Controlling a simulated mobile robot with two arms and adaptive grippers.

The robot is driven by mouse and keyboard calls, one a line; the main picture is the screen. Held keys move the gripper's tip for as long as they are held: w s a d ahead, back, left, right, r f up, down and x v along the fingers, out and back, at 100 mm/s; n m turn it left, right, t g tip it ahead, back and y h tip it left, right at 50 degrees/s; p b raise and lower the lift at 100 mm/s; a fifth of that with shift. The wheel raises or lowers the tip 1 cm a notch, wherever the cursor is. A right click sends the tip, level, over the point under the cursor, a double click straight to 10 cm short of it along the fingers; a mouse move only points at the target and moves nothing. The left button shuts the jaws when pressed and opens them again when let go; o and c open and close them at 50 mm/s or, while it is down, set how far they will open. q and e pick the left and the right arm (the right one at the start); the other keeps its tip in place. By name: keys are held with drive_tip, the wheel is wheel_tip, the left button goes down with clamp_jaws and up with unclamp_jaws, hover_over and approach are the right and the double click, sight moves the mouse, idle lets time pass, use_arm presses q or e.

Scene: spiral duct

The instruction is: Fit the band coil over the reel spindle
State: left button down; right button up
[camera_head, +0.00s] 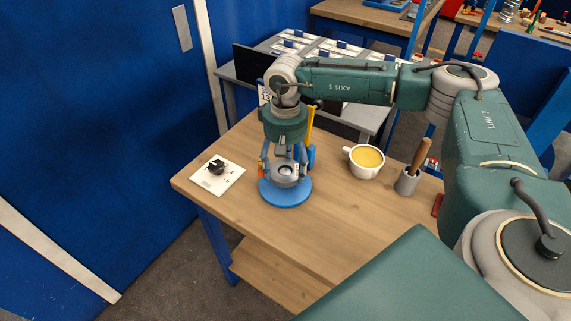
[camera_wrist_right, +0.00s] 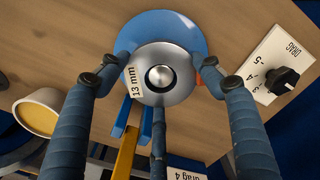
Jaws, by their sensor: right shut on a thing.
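The band coil (camera_head: 285,178) is a silver-grey ring with a "13 mm" label. My right gripper (camera_head: 284,170) is shut on it, above the round blue base (camera_head: 287,197) on the wooden table. In the right wrist view the fingers (camera_wrist_right: 161,75) stand around the coil (camera_wrist_right: 180,94). The shiny rounded tip of the reel spindle (camera_wrist_right: 160,76) shows inside the coil's opening. How far down the spindle the coil sits cannot be told. The blue base (camera_wrist_right: 165,22) shows beyond the coil. My left gripper is not in view.
A yellow upright (camera_head: 309,122) with blue parts stands close behind the coil. A white card with a black knob (camera_head: 217,167) lies to the left. A cup of yellow content (camera_head: 366,160) and a grey pot with a wooden handle (camera_head: 407,182) stand to the right.

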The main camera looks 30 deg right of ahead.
sight(285, 172)
drive_tip(key=shift+f+b, duration=1)
drive_tip(key=shift+f, duration=0.5)
drive_tip(key=o, duration=1.5)
drive_tip(key=shift+o, duration=0.2)
wheel_tip(285, 172, up, 12)
